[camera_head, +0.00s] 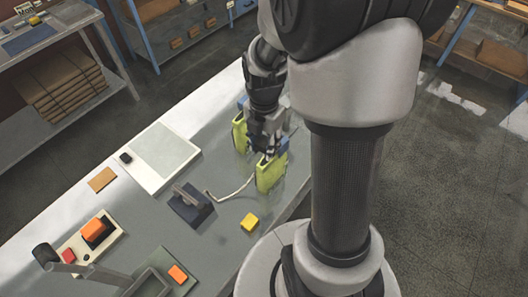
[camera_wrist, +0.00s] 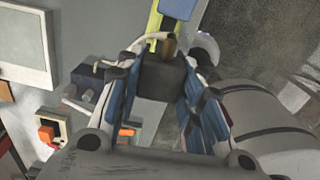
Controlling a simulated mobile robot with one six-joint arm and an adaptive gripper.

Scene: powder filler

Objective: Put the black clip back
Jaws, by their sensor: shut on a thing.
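My gripper (camera_head: 264,140) is at the yellow-green stand on the table, close above its front upright. In the wrist view its two fingers (camera_wrist: 163,85) with blue pads are closed around a dark block, which I take to be the black clip (camera_wrist: 165,77). A brownish cylindrical piece (camera_wrist: 169,47) shows just beyond the clip; I cannot tell whether they touch. The yellow-green stand (camera_head: 270,173) has blue parts on top and also shows beyond the fingers in the wrist view (camera_wrist: 154,22).
A white cable (camera_head: 232,192) runs from the stand towards a dark blue device (camera_head: 190,206). A yellow block (camera_head: 250,222) lies on the table near its front edge. A white panel (camera_head: 160,157) lies left of the stand. A box with an orange switch (camera_head: 94,230) stands further left.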

